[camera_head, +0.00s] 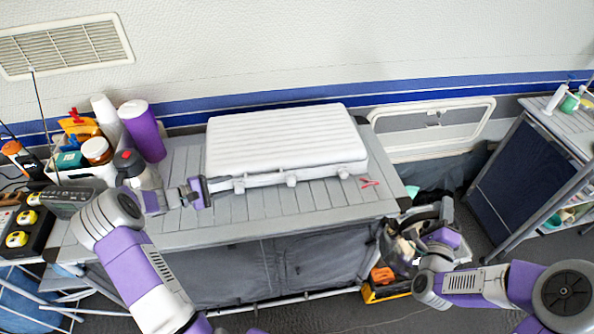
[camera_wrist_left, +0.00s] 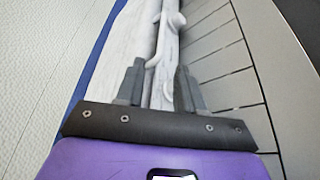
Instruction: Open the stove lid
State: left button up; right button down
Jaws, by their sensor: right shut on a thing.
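The stove (camera_head: 285,150) is a white, flat case with a ribbed lid, lying shut on the grey slatted table. Small latches show along its front edge. My left gripper (camera_head: 208,188) is at the front left corner of the stove. In the left wrist view its fingers (camera_wrist_left: 160,88) stand apart, with the white stove edge (camera_wrist_left: 165,50) and a curved latch piece beyond and between them. I cannot tell whether they touch it. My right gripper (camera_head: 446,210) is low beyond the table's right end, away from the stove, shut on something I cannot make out.
A purple cylinder (camera_head: 142,130), white cups and bottles crowd the table's left end. The slatted table (camera_head: 300,205) is clear in front. A cluttered bin sits below my right gripper.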

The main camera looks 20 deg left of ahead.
aim_at(252, 179)
pick_arm(q)
jog(key=x, duration=1.1)
jog(key=shift+d+b, duration=0.15)
jog(key=shift+b, duration=0.15)
grip_shut()
